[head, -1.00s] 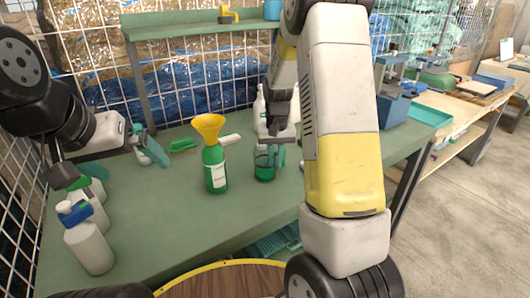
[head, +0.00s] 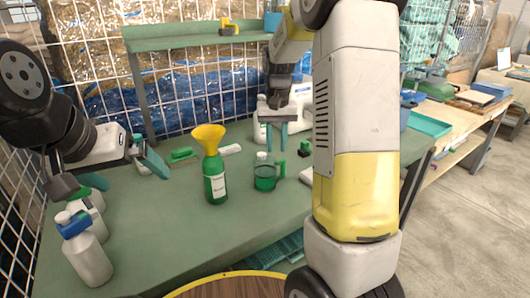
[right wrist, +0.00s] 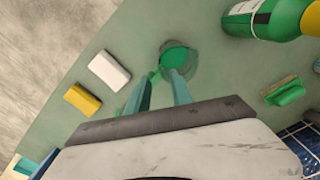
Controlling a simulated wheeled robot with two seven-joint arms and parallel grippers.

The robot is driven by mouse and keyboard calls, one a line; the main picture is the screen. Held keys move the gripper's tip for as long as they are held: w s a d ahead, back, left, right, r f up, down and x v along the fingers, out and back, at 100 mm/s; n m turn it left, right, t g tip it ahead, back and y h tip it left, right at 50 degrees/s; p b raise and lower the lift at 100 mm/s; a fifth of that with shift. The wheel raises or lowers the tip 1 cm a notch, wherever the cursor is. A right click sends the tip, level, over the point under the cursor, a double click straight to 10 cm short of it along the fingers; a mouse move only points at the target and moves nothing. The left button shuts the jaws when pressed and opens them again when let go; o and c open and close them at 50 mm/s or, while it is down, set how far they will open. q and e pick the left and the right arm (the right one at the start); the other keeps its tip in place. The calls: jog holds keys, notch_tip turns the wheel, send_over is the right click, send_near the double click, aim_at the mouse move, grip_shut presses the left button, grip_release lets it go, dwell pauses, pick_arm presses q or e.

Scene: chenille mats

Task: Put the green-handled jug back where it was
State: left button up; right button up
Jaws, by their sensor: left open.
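The green-handled jug (head: 265,178) is clear with green liquid and stands upright on the green bench, right of the green bottle. My right gripper (head: 277,132) is above and behind it, with the fingers apart and nothing between them. In the right wrist view the jug (right wrist: 178,58) shows beyond the fingertips (right wrist: 160,90), its green handle toward the gap between them. My left gripper (head: 148,152) is open and empty over the left of the bench, away from the jug.
A green bottle with a yellow funnel (head: 211,165) stands left of the jug. White bottles (head: 85,250) stand at the near left. A green brush (head: 183,155) and a white block (head: 231,150) lie behind. White jugs (head: 298,105) stand behind my right gripper. The front bench is clear.

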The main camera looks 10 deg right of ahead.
jog(key=shift+r, duration=0.85)
jog(key=s+a+r+t, duration=0.1)
jog(key=s+r+t, duration=0.1)
jog(key=s, duration=0.6)
jog(key=s+a+r+n+t+y, duration=0.1)
jog(key=s+a+r+t, duration=0.1)
jog(key=s, duration=0.5)
jog(key=s+a+r+n+t+y, duration=0.1)
jog(key=s+r, duration=0.3)
jog(key=s, duration=0.4)
jog(key=shift+s+a+r+t, duration=0.35)
jog(key=shift+a+t, duration=0.15)
jog(key=shift+a, duration=0.25)
